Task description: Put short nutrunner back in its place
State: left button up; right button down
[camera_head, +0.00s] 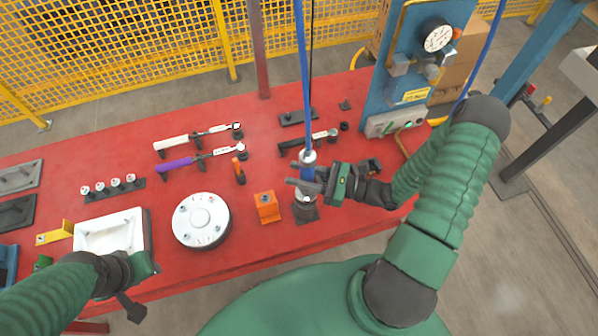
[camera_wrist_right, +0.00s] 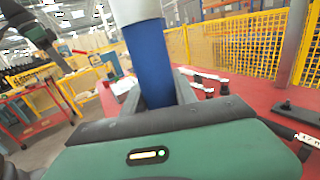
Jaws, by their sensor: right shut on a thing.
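The short nutrunner (camera_head: 307,172) is a blue and silver upright tool with a blue hose rising from its top. My right gripper (camera_head: 310,183) is shut around its blue body, which also shows between the fingers in the right wrist view (camera_wrist_right: 150,62). Its lower end is just at or above a dark stand (camera_head: 305,213) on the red table; I cannot tell whether it is seated. My left gripper (camera_head: 138,290) is at the lower left, near the white tray's front edge, and its fingers are not clear enough to judge.
The red table (camera_head: 245,260) holds a round white flange (camera_head: 201,220), an orange block (camera_head: 267,206), a white tray (camera_head: 110,232) and several torque wrenches (camera_head: 190,160). A blue gauge panel (camera_head: 415,65) stands at the back right. Yellow fencing (camera_head: 120,50) is behind.

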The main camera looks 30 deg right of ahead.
jog(key=shift+f+b, duration=1.25)
jog(key=shift+f, duration=0.35)
dwell(0.3)
jog(key=c, duration=0.9)
grip_release()
jog(key=shift+f, duration=0.15)
jog(key=b+v, duration=0.3)
jog(key=v, duration=1.3)
jog(key=shift+s+d, duration=0.3)
